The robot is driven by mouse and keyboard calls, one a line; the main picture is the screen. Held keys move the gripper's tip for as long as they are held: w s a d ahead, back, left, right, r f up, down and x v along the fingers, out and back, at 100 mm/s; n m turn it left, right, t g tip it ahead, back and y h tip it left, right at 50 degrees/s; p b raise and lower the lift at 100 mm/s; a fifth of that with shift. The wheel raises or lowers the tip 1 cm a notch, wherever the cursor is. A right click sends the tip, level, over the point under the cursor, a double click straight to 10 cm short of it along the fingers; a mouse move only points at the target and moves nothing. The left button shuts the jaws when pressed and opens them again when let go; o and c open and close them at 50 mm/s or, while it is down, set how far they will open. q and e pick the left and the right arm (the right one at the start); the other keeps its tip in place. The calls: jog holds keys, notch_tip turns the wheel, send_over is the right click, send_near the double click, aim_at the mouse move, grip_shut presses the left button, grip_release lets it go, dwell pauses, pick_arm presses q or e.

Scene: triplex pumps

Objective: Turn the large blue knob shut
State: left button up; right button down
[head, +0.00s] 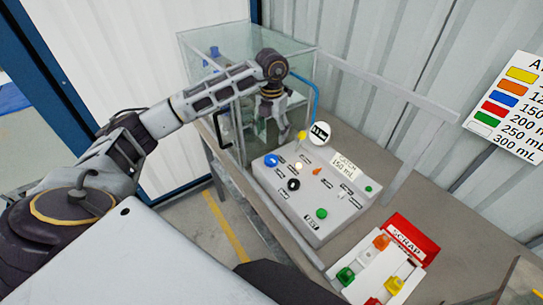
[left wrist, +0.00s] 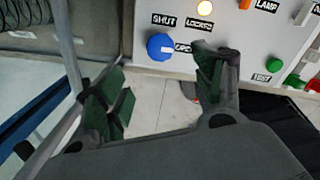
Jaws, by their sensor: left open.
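The large blue knob (head: 271,160) sits on the left part of the sloped grey control panel (head: 318,225). In the left wrist view the blue knob (left wrist: 159,46) lies between SHUT and OPEN labels, and its white mark points towards the OPEN label, partly hidden by a finger. My left gripper (head: 274,130) is open and empty above the panel's far left edge. In the wrist view its green-padded fingers (left wrist: 160,82) are spread wide, with the knob ahead of the gap and apart from them. My right gripper is out of view.
A lit lamp (left wrist: 204,8), a black knob (head: 293,184) and a green button (head: 321,213) are near the blue knob. A glass enclosure (head: 222,48) stands behind. A red SCRAP bin (head: 412,238) and a tray with coloured items are at the right.

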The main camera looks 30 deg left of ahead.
aim_at(271, 158)
pick_arm(q)
notch_tip(271, 158, down, 12)
jog(key=shift+f+p, duration=0.15)
jog(key=shift+p, duration=1)
jog(key=c, duration=1)
